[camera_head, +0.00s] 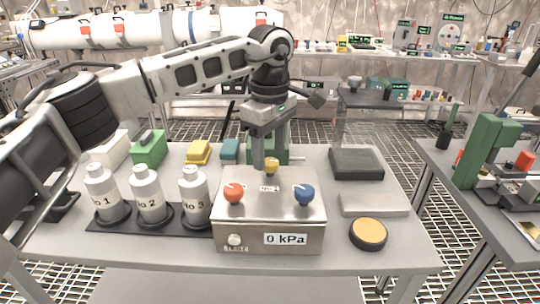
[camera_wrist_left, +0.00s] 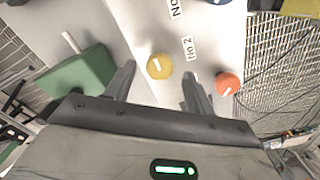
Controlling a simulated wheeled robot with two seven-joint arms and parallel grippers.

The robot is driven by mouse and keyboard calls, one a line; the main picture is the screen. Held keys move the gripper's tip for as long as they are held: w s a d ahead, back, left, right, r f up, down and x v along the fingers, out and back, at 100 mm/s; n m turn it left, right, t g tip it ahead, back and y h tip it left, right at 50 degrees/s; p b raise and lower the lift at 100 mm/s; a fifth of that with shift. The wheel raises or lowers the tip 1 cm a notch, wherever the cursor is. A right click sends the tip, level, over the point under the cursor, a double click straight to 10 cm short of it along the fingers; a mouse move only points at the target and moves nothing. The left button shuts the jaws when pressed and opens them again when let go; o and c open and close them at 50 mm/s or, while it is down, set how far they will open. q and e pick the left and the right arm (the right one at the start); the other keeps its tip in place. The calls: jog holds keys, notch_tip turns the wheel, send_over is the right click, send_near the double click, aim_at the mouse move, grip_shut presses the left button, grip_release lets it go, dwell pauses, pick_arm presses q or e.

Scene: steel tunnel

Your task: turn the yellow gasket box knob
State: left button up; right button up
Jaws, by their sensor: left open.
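The steel box (camera_head: 268,238) stands on the grey table with a "0 kPa" display on its front. The yellow knob (camera_head: 272,164) is at the back of its top, behind a small label. In the left wrist view the yellow knob (camera_wrist_left: 160,66) shows a white pointer line. My left gripper (camera_head: 270,152) reaches down over the knob from behind. In the left wrist view, its open fingers (camera_wrist_left: 159,76) stand on either side of the knob, with gaps visible. I cannot tell how far the fingertips are above the box top. My right gripper is not in view.
A red knob (camera_head: 233,192) and a blue knob (camera_head: 304,194) sit on the box's front corners. Numbered white bottles (camera_head: 149,196) stand left of it. A green box (camera_head: 149,150) is behind them. A yellow-topped round pad (camera_head: 368,233) and grey slabs (camera_head: 373,205) lie right.

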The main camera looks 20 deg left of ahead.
pick_arm(q)
jog(key=shift+f, duration=0.75)
jog(key=c, duration=1)
